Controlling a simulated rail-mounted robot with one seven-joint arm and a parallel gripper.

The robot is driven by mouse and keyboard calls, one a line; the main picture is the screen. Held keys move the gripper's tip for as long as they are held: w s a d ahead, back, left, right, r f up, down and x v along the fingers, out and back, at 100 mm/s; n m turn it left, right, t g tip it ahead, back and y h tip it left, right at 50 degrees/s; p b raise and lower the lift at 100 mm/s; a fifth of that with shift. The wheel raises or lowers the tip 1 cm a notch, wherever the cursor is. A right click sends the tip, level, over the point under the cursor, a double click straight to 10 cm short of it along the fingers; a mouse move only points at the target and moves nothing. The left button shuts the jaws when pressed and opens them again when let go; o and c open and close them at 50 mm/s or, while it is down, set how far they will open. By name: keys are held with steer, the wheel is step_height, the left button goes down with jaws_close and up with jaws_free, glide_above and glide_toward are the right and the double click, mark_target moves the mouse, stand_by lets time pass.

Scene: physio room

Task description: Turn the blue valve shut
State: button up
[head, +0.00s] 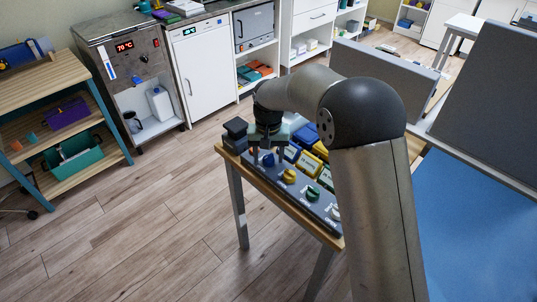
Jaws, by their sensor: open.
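The blue valve (268,160) is the far-left knob in a row on a dark panel (300,202) on a small wooden table. My gripper (268,157) points down over the blue valve, with a finger on either side of it. The fingers are open. At this size I cannot tell whether they touch the valve. The arm and gripper hide part of the valve, and its handle angle is not clear.
A yellow valve (289,176), a green valve (312,194) and a white valve (334,213) continue the row toward the near right. Blue and yellow boxes (310,162) stand close behind. A dark object (235,132) stands at the table's left corner. Floor left is clear.

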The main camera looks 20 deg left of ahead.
steer(key=c, duration=1)
steer(key=shift+o, duration=0.2)
steer(key=shift+m, duration=0.3)
steer(key=m, duration=0.3)
steer(key=shift+m, duration=0.4)
steer(key=m, duration=0.9)
steer(key=shift+p, duration=0.4)
steer(key=shift+m+p, duration=0.5)
steer(key=shift+m, duration=1.8)
